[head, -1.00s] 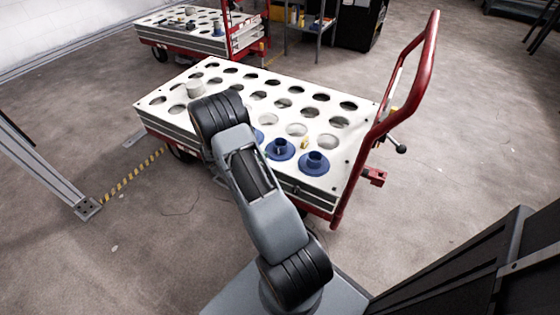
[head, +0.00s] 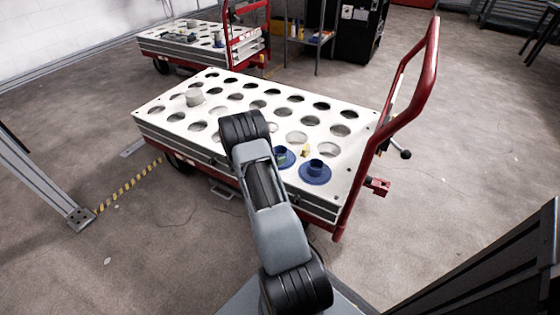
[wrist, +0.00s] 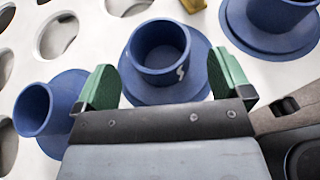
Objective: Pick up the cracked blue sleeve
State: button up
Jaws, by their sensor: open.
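I cannot tell whether the pads touch the flange. A second blue sleeve (wrist: 36,108) is at the left and a third (wrist: 280,22) at the upper right; neither shows a mark. The head view shows two blue sleeves, one at the right (head: 315,172); my arm hides my gripper there.
The sleeves are on a white cart top (head: 347,150) with rows of round holes. A small yellow piece (head: 306,149) sits just behind the sleeves. A grey cylinder (head: 195,97) stands toward the left. The red handle (head: 429,70) rises at the right end. Another cart (head: 165,45) is behind.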

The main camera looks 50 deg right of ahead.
aim_at(280, 152)
jog(key=b+x, duration=0.1)
jog(key=x, duration=0.3)
jog(key=shift+f, duration=0.1)
jog(key=c, duration=1.1)
